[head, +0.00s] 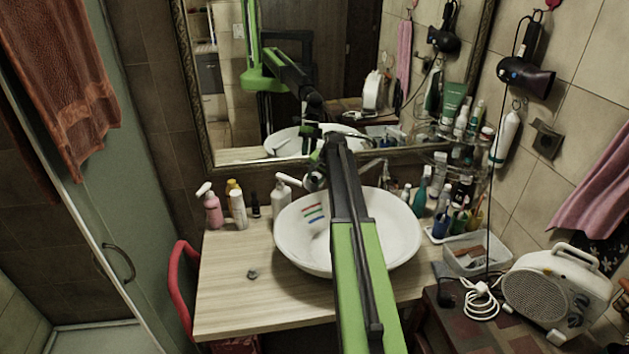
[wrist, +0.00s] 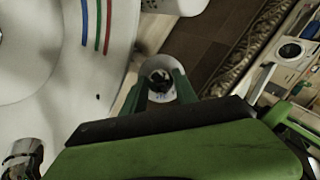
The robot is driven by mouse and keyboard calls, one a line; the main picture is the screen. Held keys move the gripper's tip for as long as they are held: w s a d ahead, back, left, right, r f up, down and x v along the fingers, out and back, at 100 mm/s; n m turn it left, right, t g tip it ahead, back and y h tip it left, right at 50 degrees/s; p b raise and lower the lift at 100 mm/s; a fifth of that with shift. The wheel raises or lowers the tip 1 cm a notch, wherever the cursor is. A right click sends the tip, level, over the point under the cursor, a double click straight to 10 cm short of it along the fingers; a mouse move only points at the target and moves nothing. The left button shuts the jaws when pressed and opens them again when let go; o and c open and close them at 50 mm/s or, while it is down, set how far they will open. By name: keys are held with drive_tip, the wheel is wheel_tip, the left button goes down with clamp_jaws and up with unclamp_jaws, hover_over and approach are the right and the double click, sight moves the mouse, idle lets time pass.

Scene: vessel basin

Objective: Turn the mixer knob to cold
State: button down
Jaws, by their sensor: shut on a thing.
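The mixer knob (wrist: 160,78) appears in the wrist view as a small pale round piece with a dark centre, between the basin rim and the mirror side. My gripper (wrist: 161,88) is shut on it, with one green finger on each side. In the head view my gripper (head: 315,172) is at the back left of the basin, and my arm covers much of that area. Chrome metal of the mixer (wrist: 22,160) shows at the lower left of the wrist view. Red, green and blue stripes (head: 313,212) mark the basin's inner left side. The knob's turn angle cannot be read.
The white basin (head: 405,235) sits on a wooden counter (head: 235,300). A white pump bottle (head: 281,198) and several other bottles stand to its left. Toiletries and a clear plastic box (head: 478,262) crowd the right. The framed mirror (head: 350,60) rises behind. The counter's front left is mostly clear.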

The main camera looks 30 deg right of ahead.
drive_tip(key=shift+m+t+b, duration=0.6)
drive_tip(key=shift+m+b, duration=0.05)
drive_tip(key=shift+m, duration=1.55)
drive_tip(key=c, duration=1)
unclamp_jaws()
drive_tip(key=shift+o, duration=0.2)
drive_tip(key=p+v, duration=1.4)
drive_tip(key=v, duration=0.3)
drive_tip(key=shift+s+d, duration=0.25)
